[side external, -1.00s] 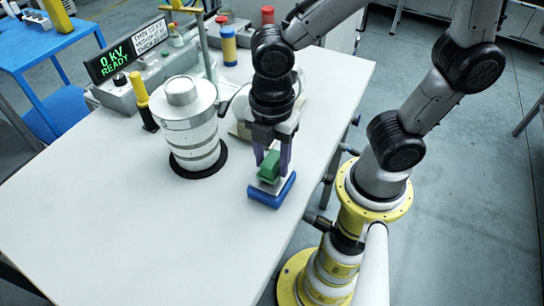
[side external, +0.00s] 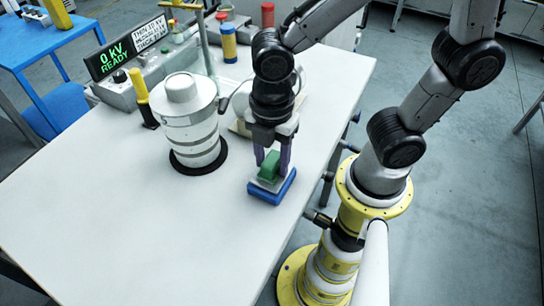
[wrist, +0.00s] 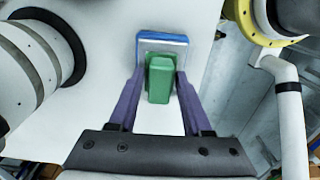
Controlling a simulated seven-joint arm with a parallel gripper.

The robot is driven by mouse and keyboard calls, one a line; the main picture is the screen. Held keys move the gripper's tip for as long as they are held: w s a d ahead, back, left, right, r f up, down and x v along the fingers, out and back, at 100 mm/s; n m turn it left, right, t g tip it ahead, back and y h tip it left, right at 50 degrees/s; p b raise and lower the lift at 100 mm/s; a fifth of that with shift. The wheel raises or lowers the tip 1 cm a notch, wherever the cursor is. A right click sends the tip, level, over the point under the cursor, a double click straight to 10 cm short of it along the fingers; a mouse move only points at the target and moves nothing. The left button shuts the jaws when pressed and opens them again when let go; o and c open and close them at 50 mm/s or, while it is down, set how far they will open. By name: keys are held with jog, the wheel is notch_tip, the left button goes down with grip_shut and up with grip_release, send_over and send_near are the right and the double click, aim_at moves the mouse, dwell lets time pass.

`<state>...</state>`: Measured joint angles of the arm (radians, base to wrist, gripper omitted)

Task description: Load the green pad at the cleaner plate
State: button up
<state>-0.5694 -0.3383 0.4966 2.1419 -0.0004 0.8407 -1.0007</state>
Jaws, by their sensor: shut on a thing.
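The green pad (side external: 270,166) is a small green block between the purple fingers of my gripper (side external: 272,160). My gripper is shut on it. Just below the pad is a blue plate with a pale top (side external: 272,193), which lies on the table near its right edge. In the wrist view the green pad (wrist: 160,78) stands between the two fingertips (wrist: 159,80), and the blue plate (wrist: 162,40) shows beyond it. The pad overlaps the plate's pale top in both views; I cannot tell whether they touch.
A white ribbed cylinder (side external: 192,115) on a black ring stands left of my gripper. Behind it are a control box with a green "0 kV READY" display (side external: 107,57), a yellow-handled tool (side external: 141,87) and small containers (side external: 228,45). The table's front left (side external: 120,210) is clear.

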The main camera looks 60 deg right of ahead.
aim_at(272, 158)
jog(key=shift+f, duration=0.35)
dwell(0.3)
dwell(0.5)
jog(key=shift+r, duration=3.5)
